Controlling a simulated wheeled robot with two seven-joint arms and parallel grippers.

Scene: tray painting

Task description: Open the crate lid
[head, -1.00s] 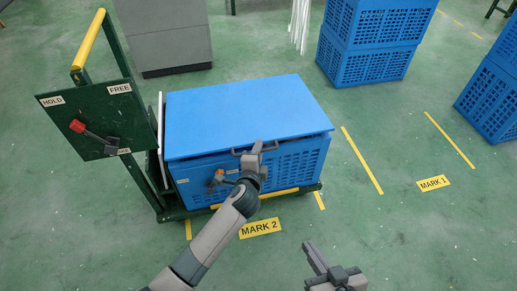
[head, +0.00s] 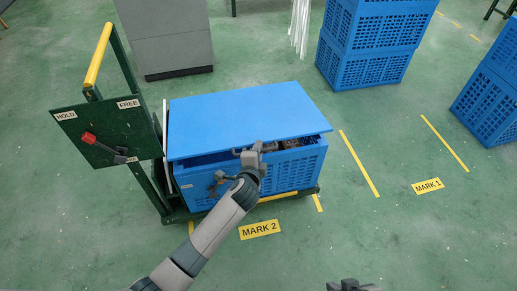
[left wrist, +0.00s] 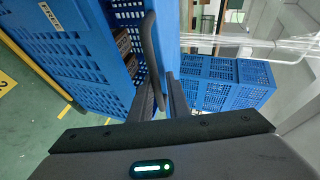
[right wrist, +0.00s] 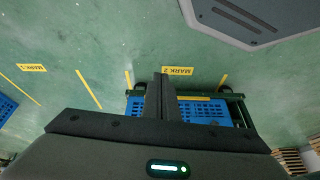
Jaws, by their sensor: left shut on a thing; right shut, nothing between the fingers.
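The blue crate (head: 295,175) stands on a green cart. Its flat blue lid (head: 240,115) is tilted, with the front edge raised a little. A dark gap shows below that edge, with brownish contents (head: 290,144) partly visible inside. My left gripper (head: 251,156) is at the lid's front edge, shut on the dark lid handle (left wrist: 151,50). A small grey latch-like part (head: 219,180) is on the crate front, partly hidden by my left arm. My right gripper (right wrist: 160,92) is shut and empty, away from the crate, at the bottom edge of the head view (head: 350,285).
The cart has a yellow push handle (head: 98,54) and a green panel (head: 105,130) with a red-tipped lever and HOLD and FREE labels. A grey cabinet (head: 165,40) stands behind. Stacked blue crates (head: 365,65) are at the back.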

